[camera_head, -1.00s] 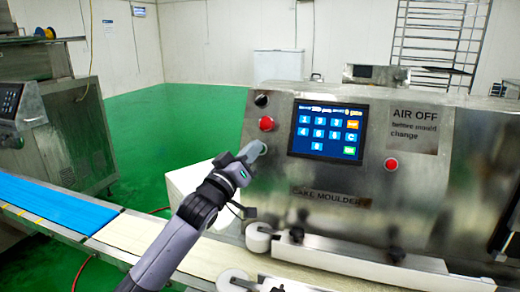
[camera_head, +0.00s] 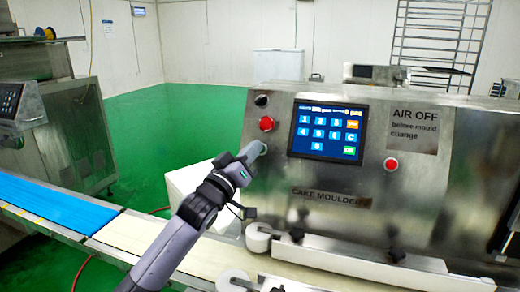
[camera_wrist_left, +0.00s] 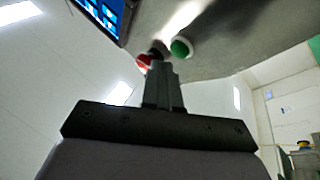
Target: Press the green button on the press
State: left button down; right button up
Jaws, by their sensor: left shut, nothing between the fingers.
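The press is the steel machine (camera_head: 275,185) with a touch screen, labelled as a cake moulder. My left gripper (camera_head: 255,152) is shut and empty, its tip close to the panel just below the red button (camera_head: 266,124). In the left wrist view the green button (camera_wrist_left: 181,48), with a pale rim, lies just beyond and to the right of my shut fingertips (camera_wrist_left: 160,68). I cannot tell whether they touch it. In the head view the green button is not clearly seen, as the gripper covers that spot. My right gripper is out of view.
A lit touch screen (camera_head: 329,130) is on the panel right of the gripper. A second red button (camera_head: 391,164) sits further right. A black knob (camera_head: 261,100) is above the first red button. A conveyor with a blue belt (camera_head: 55,203) runs below my arm.

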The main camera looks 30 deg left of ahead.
pick_arm(q)
jog(key=shift+w, duration=0.15)
jog(key=shift+w+a+f, duration=0.1)
jog(key=shift+w+f, duration=0.1)
jog(key=shift+w, duration=0.05)
